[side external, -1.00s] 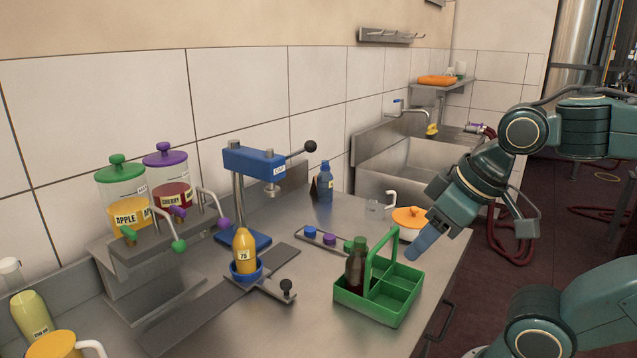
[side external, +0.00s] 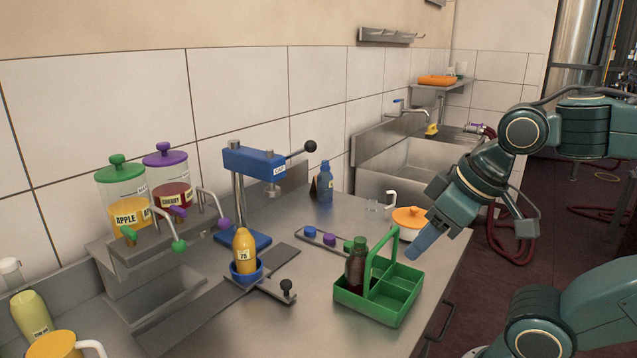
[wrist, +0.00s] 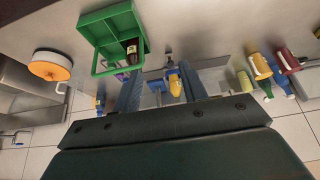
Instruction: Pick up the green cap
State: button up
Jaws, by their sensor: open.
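The green cap (side external: 348,246) sits at the right end of a dark strip (side external: 322,241), beside a purple cap (side external: 329,239) and a blue cap (side external: 310,232). It stands just behind a dark bottle (side external: 355,268) in a green carrier (side external: 382,308). My gripper (side external: 416,250) is raised above the carrier's right side, to the right of the green cap and apart from it. In the wrist view my gripper (wrist: 160,70) shows two separated fingers, open with nothing held between them. I cannot make out the green cap in the wrist view.
The carrier's tall green handle (side external: 380,255) rises between my gripper and the cap strip. A white pot with an orange lid (side external: 409,218) stands behind my gripper. A blue press (side external: 252,165) and a yellow bottle (side external: 245,252) stand to the left.

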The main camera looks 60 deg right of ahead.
jog(key=w+d+n+g+y, duration=0.15)
jog(key=w+d+n, duration=0.3)
jog(key=w, duration=0.55)
jog(key=w+d+n+g, duration=0.25)
jog(key=w+n, duration=0.25)
jog(key=w, duration=0.5)
jog(key=w+d+f+n+y, duration=0.1)
jog(key=w+d+f+n, duration=0.2)
jog(key=d+f, duration=0.5)
jog(key=w+d+f+n+g+y, duration=0.1)
jog(key=d+f+n, duration=0.4)
jog(key=d, duration=0.7)
notch_tip(320, 180, down, 3)
jog(key=shift+w+d+r+g+y, duration=0.15)
jog(key=shift+w+g+y, duration=0.15)
jog(key=shift+w+y, duration=0.45)
jog(key=shift+w+n, duration=0.15)
jog(key=shift+n, duration=0.1)
jog(key=shift+x, duration=0.85)
